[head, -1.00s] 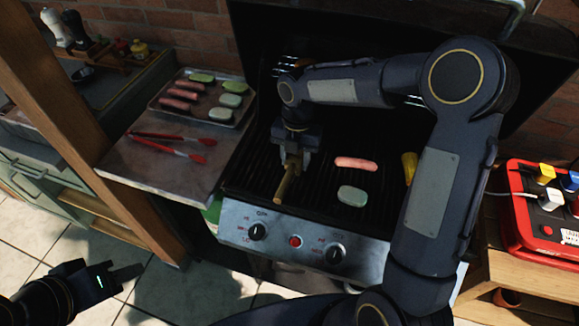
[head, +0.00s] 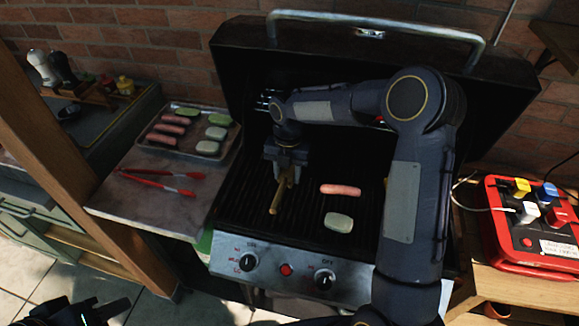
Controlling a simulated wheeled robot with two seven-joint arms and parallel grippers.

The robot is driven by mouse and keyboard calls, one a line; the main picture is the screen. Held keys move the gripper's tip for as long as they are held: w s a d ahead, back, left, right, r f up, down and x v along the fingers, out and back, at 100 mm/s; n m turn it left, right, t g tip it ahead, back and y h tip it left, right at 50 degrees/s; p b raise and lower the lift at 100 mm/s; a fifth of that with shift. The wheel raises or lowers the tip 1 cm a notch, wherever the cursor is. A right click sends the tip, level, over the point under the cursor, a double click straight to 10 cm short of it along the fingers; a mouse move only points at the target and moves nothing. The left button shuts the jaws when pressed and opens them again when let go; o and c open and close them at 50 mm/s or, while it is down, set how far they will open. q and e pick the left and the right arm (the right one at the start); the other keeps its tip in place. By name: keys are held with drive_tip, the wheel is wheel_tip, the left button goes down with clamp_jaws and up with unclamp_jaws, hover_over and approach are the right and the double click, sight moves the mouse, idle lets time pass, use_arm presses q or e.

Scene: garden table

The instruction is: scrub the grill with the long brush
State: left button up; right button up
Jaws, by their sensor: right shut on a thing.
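The grill (head: 300,268) stands in the middle with its lid up, its dark grate bare in large part. My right gripper (head: 284,178) points down over the left part of the grate and is shut on the tan handle of the long brush (head: 279,196). The brush's head is hidden, and I cannot tell whether it touches the grate. A sausage (head: 340,190) and a pale green slice (head: 338,222) lie on the grate to the right of the gripper. My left gripper (head: 107,311) is low at the bottom left, partly cut off; its fingers are unclear.
A tray (head: 160,151) with sausages and green slices sits on the left side shelf (head: 110,206), behind red tongs (head: 155,177). A red box (head: 510,258) with coloured plugs stands on the wooden table at right. The open lid (head: 500,95) rises behind my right arm.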

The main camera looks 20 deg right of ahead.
sight(271, 232)
drive_tip(key=s+a+b, duration=0.1)
drive_tip(key=s+a, duration=0.2)
drive_tip(key=s, duration=0.1)
drive_tip(key=s+a+b, duration=0.1)
drive_tip(key=s+a, duration=0.2)
drive_tip(key=s, duration=0.1)
drive_tip(key=s+a+b, duration=0.1)
drive_tip(key=s+a, duration=0.1)
drive_tip(key=s, duration=0.3)
drive_tip(key=shift+a+f, duration=0.1)
drive_tip(key=shift+a, duration=0.3)
wheel_tip(271, 232, up, 7)
drive_tip(key=p, duration=0.6)
drive_tip(key=shift+p, duration=0.35)
